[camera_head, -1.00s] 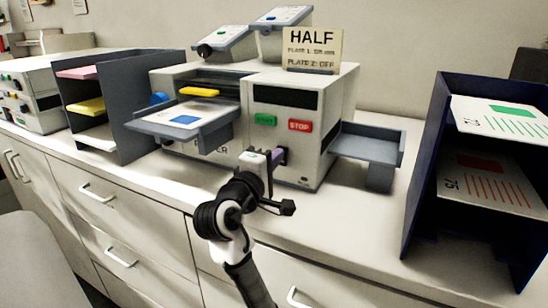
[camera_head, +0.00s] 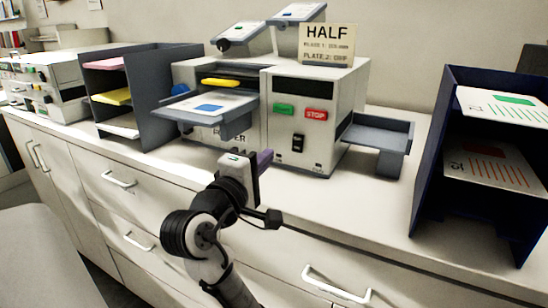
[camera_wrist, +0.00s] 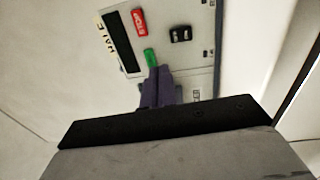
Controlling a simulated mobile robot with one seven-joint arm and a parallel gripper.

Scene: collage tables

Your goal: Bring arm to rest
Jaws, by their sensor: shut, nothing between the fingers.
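My gripper (camera_head: 264,160) is in front of the lower front of the white machine (camera_head: 352,95), apart from it. Its purple fingers are together and empty; they also show in the wrist view (camera_wrist: 160,88), pointing toward the machine's front panel. My arm reaches up from the bottom of the head view, bent at the wrist. The panel has a green button (camera_head: 283,109), a red STOP button (camera_head: 316,114) and a black switch (camera_head: 298,143). In the wrist view the green button (camera_wrist: 151,57) is just beyond the fingertips.
A grey feed tray (camera_head: 180,116) with a printed sheet juts out left of the panel. An empty grey tray (camera_head: 380,135) sticks out on the right. A dark paper rack (camera_head: 435,150) stands at the right, another rack (camera_head: 150,85) at the left. The counter's front edge is clear.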

